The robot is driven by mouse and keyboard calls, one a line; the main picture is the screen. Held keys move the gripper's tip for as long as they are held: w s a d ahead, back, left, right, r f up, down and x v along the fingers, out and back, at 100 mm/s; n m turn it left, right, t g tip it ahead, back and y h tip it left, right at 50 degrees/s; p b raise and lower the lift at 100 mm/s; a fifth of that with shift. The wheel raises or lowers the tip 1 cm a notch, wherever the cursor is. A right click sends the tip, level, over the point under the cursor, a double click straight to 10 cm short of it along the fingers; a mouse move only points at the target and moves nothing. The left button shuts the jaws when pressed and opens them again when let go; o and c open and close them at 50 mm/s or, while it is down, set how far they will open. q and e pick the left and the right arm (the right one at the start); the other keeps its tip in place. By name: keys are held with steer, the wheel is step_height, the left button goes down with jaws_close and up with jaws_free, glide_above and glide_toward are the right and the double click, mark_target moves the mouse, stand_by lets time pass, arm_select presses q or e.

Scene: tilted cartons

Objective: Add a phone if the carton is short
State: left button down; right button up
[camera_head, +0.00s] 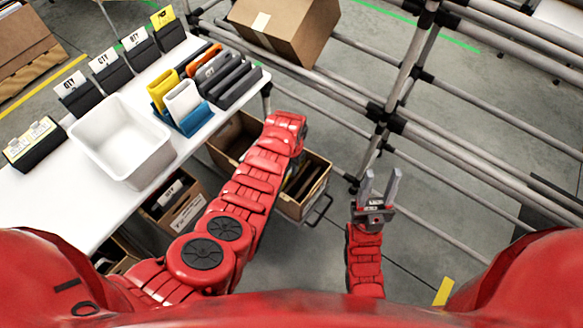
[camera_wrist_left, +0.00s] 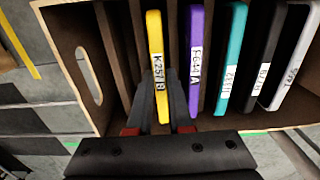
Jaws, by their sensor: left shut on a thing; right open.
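In the left wrist view a brown open carton (camera_wrist_left: 60,60) with dark dividers and a hand hole holds upright phones in a row. They are a yellow phone (camera_wrist_left: 155,50), a purple phone (camera_wrist_left: 195,50), a teal phone (camera_wrist_left: 233,60), a black one (camera_wrist_left: 268,55) and a light grey one (camera_wrist_left: 298,60), with labels. My left gripper (camera_wrist_left: 161,110) is shut on the yellow phone, a finger on each side. In the head view its fingers are hidden behind my red forearm, above a brown carton (camera_head: 318,180). My right gripper (camera_head: 379,185) is open and empty.
A white table (camera_head: 50,200) carries a white bin (camera_head: 120,140), a blue holder (camera_head: 190,122) with phones, dark phones (camera_head: 232,85) and several labelled black stands. A tilted carton (camera_head: 300,25) sits on a pipe rack (camera_head: 400,80). More cartons (camera_head: 180,215) stand below the table.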

arm_select(q)
steer(key=shift+f, duration=0.3)
stand_by(0.5)
steer(key=c, duration=0.8)
jaws_free()
steer(key=shift+o, duration=0.2)
steer(key=shift+r, duration=0.1)
steer(key=shift+r, duration=0.55)
step_height(320, 180, up, 16)
steer(key=p, duration=0.3)
steer(key=shift+p, duration=0.35)
